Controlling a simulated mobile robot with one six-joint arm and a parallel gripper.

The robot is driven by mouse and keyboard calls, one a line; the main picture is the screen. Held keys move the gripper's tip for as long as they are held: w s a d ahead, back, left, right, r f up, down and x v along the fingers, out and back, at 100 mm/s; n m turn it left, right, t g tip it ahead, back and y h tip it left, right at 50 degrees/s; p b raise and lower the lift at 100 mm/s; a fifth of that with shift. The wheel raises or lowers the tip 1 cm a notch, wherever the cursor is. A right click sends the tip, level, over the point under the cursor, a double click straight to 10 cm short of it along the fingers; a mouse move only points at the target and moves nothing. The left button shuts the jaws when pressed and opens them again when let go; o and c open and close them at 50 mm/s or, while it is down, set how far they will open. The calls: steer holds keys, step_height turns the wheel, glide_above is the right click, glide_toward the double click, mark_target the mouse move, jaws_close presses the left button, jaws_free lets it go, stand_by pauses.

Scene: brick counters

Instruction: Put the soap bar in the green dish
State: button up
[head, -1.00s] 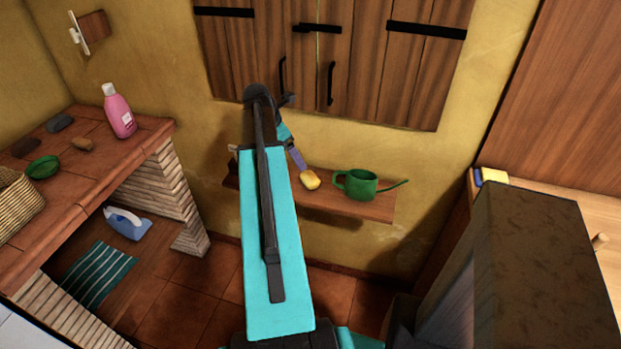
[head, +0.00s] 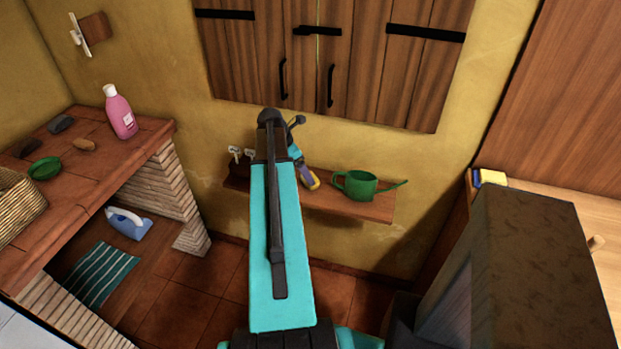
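A yellow block (head: 315,183), which looks like the soap bar, sits on the wooden wall shelf, partly hidden by my gripper. My gripper (head: 308,179) reaches down over it from the upper left, its purple-grey end overlapping the block in the picture. Whether it touches the block, and whether its fingers are open or shut, I cannot tell. The green dish (head: 44,168) is a small oval bowl on the tiled brick counter at the left, far from my gripper. No soap shows in it.
A green watering can (head: 358,184) stands just right of the block on the shelf (head: 335,204). Closed shutters are above the shelf.

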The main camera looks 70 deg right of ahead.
steer(key=shift+s+f, duration=0.1)
steer(key=shift+f, duration=0.1)
stand_by(0.3)
steer(key=shift+s+p+x, duration=0.2)
steer(key=shift+p+x, duration=0.45)
steer(key=shift+x, duration=1.8)
steer(key=shift+d, duration=0.1)
steer(key=c, duration=1.3)
steer(key=shift+r, duration=0.2)
